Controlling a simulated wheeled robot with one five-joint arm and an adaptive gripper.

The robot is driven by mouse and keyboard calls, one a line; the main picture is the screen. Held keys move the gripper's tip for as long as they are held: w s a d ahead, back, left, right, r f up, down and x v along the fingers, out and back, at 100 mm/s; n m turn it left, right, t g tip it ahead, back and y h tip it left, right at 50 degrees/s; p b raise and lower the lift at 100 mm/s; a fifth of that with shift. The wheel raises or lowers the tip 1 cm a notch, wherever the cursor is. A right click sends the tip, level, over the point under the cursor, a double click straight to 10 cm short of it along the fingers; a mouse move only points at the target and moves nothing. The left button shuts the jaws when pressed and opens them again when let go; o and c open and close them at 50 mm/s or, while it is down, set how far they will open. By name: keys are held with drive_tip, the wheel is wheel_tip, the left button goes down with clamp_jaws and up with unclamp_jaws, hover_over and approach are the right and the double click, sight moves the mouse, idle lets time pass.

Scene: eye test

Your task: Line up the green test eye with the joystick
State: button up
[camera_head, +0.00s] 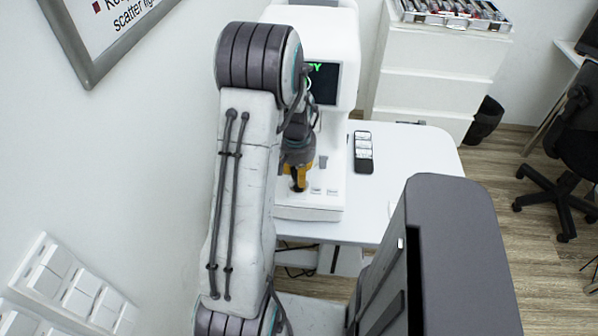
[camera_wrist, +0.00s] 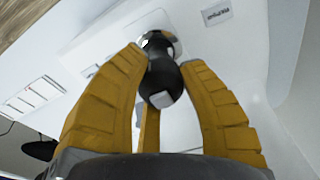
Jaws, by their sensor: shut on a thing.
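The white eye-test machine (camera_head: 345,40) stands on the white table. Its dark screen (camera_head: 325,82) shows a bit of green marking (camera_head: 316,67); my arm covers the screen's left part, so I cannot tell how the green eye is lined up. The black joystick (camera_wrist: 161,80) rises from the machine's base (camera_head: 310,212), with a pale square on its top end. My gripper (camera_head: 298,172) is over the base, pointing down. In the wrist view, its yellow fingers (camera_wrist: 162,62) are closed around the joystick, one on each side and another behind.
A black remote-like object (camera_head: 363,152) with white keys lies on the table (camera_head: 415,160), right of the machine. White drawers (camera_head: 440,75) with a lens case (camera_head: 455,14) stand behind. A wall is close at left. An office chair (camera_head: 570,150) stands at right.

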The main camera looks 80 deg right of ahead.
drive_tip(key=shift+f, duration=0.1)
drive_tip(key=o, duration=1.2)
wheel_tip(320, 180, up, 12)
drive_tip(key=a, duration=0.1)
drive_tip(key=shift+a, duration=0.2)
